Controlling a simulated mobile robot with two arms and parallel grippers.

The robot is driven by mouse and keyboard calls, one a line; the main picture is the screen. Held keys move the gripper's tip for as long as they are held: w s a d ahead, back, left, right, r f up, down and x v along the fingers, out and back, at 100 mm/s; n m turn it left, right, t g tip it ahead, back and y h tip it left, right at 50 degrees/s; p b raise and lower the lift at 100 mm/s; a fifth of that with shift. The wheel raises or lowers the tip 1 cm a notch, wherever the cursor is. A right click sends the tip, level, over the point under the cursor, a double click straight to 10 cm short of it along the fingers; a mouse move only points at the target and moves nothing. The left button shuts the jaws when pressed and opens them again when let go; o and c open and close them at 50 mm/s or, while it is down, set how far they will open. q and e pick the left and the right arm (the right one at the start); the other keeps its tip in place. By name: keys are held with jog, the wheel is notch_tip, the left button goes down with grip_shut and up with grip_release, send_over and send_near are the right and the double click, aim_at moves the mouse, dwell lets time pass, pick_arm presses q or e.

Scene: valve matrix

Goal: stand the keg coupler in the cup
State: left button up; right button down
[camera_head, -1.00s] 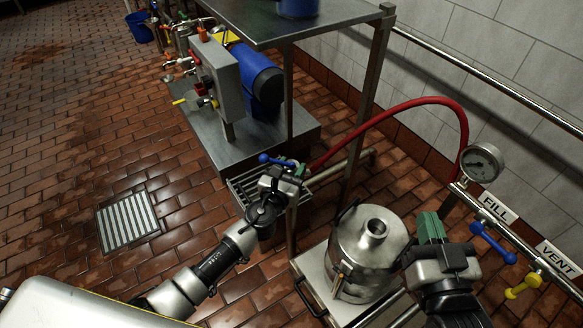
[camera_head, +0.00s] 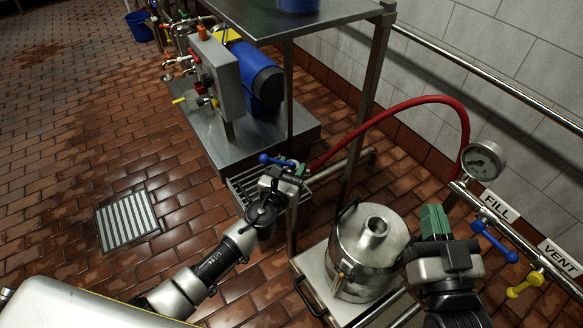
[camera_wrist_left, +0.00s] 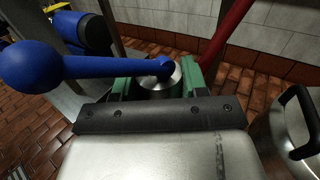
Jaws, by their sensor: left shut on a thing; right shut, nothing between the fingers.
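The keg coupler shows a blue ball-ended lever (camera_head: 267,158) and a small metal body between my left fingers; the lever and ball also show large in the left wrist view (camera_wrist_left: 35,65). My left gripper (camera_head: 298,170) is shut on the coupler's metal body (camera_wrist_left: 160,82), its green fingertips either side. The coupler is held beside the slatted metal rack, near the shelf leg. The red hose (camera_head: 398,106) runs down to the coupler's area; its joint is partly hidden. I cannot make out the cup in either view. My right gripper (camera_head: 433,221) is shut and empty, right of the keg.
A steel keg (camera_head: 350,250) stands on a low metal platform (camera_head: 312,272). A pipe with a gauge (camera_head: 482,161), a blue valve (camera_head: 493,241) and a yellow valve (camera_head: 524,285) lies at right. A steel shelf (camera_head: 330,20) overhangs behind. The tiled floor at left is open.

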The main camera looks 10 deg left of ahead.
jog(key=shift+r, duration=0.15)
pick_arm(q)
jog(key=shift+f, duration=0.15)
pick_arm(e)
jog(key=shift+a+r+t, duration=0.1)
jog(key=shift+r+t, duration=0.45)
jog(key=shift+t, duration=0.05)
pick_arm(q)
jog(key=shift+f+b, duration=0.4)
jog(key=shift+b, duration=0.2)
pick_arm(e)
jog(key=shift+s+a+r+t+y, duration=0.1)
jog(key=shift+s+r+t+y, duration=0.2)
jog(key=shift+r+t, duration=0.2)
jog(key=shift+s+r+t+y, duration=0.3)
jog(key=shift+r+t, duration=0.1)
jog(key=shift+r, duration=0.1)
pick_arm(q)
jog(key=o, duration=1.3)
jog(key=shift+f, duration=0.1)
jog(key=shift+s, duration=0.15)
